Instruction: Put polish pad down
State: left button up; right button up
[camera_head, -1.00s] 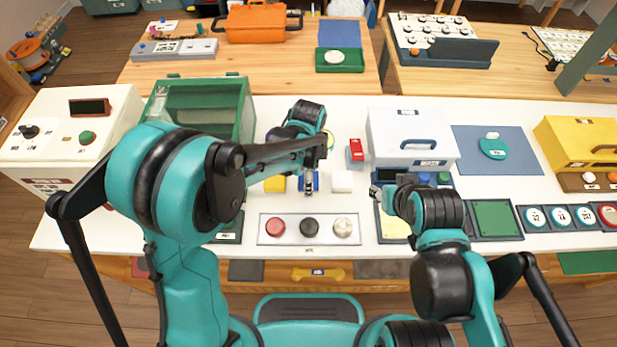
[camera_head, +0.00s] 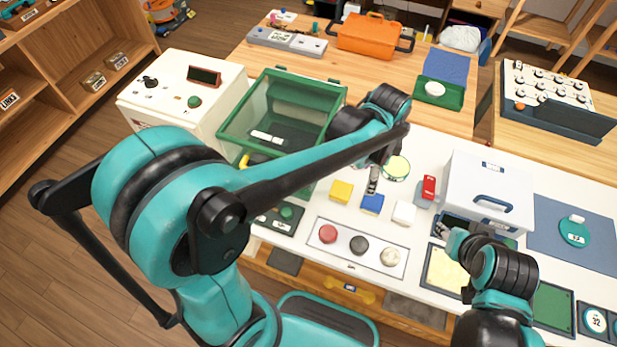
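No thing in view is clearly labelled as the polish pad. Three round pads, red (camera_head: 328,234), dark (camera_head: 358,245) and cream (camera_head: 390,257), lie in a white tray (camera_head: 322,250) at the table's front. A teal disc (camera_head: 574,232) with a pale knob lies on a blue mat (camera_head: 545,215) at the right. My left gripper (camera_head: 373,182) points down just behind or above a blue block (camera_head: 372,204); its fingers are too small to judge. My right gripper (camera_head: 443,231) is by the front of the white box (camera_head: 488,190); its fingertips are unclear.
A yellow block (camera_head: 341,191), a white block (camera_head: 404,212) and a red object (camera_head: 428,187) stand near the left gripper. A round green-rimmed item (camera_head: 397,168) is behind it. A green clear-walled case (camera_head: 290,90) stands left. A yellow-faced panel (camera_head: 446,272) lies below my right gripper.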

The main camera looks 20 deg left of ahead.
pick_arm(q)
jog(key=s+a+r+n+t, duration=0.2)
jog(key=s+a+n+t, duration=0.1)
jog(key=s+a+n, duration=0.3)
jog(key=s+a+r+n+t, duration=0.2)
jog(key=s+a+n, duration=0.3)
jog(key=a+n, duration=0.4)
jog(key=shift+s+r+n+t, duration=0.3)
jog(key=shift+s+t, duration=0.1)
jog(key=shift+t, duration=0.2)
jog(key=shift+o, duration=0.5)
